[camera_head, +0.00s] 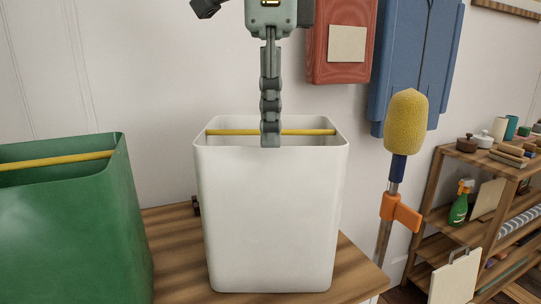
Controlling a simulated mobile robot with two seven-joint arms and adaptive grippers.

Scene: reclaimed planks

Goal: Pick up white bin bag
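The white bin bag (272,215) is a tall, open-topped white container with a yellow bar across its mouth. It stands upright on a wooden surface in the middle of the head view. My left gripper (270,138) points straight down over its mouth and is seen edge-on, so one finger hides the other. Its fingertips overlap the middle of the yellow bar and reach a little below it. I cannot tell whether the fingers are around the bar or touching it. My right gripper is not in view.
A green container (75,230) with a yellow bar stands close on the left. A yellow foam head (406,121) on a pole with an orange clamp (400,211) rises at the right. A wooden shelf (465,190) with small items stands farther right. The wooden surface (180,255) has little bare room.

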